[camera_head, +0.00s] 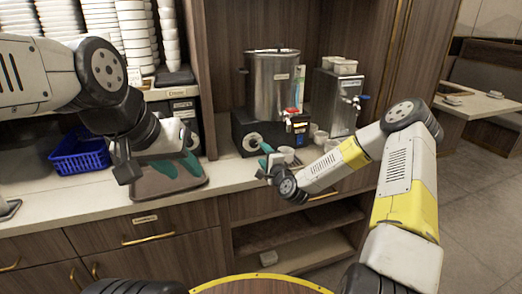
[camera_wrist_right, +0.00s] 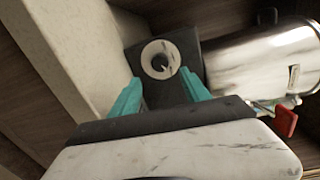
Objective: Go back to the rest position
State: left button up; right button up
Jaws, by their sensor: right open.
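My right gripper (camera_head: 267,155) is in front of the counter, near the steel pot. In the right wrist view its two teal fingers (camera_wrist_right: 161,88) stand apart with nothing held between them. Beyond them is a dark box with a round pale knob (camera_wrist_right: 160,60). My left gripper (camera_head: 178,165) is over the brown tray (camera_head: 150,188) on the counter at the left. Its teal fingers appear apart, and I see nothing held. I cannot tell whether they touch the tray.
The steel pot (camera_head: 273,82) stands on a black base, with a steel dispenser (camera_head: 335,102) to its right. Small white cups (camera_head: 320,137) stand near them. A blue basket (camera_head: 80,152) and stacked white cups (camera_head: 133,35) are at the left. Open floor (camera_head: 475,200) is at the right.

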jog(key=s+d+r+n+g+h, duration=0.2)
jog(key=s+d+r+n+g, duration=0.15)
jog(key=s+r+n, duration=0.45)
jog(key=s+d+r+n+g+h, duration=0.25)
jog(key=s+r+n+g, duration=0.2)
jog(key=s+r, duration=0.45)
jog(key=s+d+r+n+g, duration=0.1)
jog(key=s+d+r, duration=0.1)
jog(key=s, duration=0.9)
jog(key=s+d+r+n+g, duration=0.1)
jog(key=s+d+r+n, duration=0.1)
jog(key=s, duration=1)
jog(key=shift+d+r+y, duration=0.2)
jog(key=shift+d+y, duration=0.15)
jog(key=shift+d, duration=0.25)
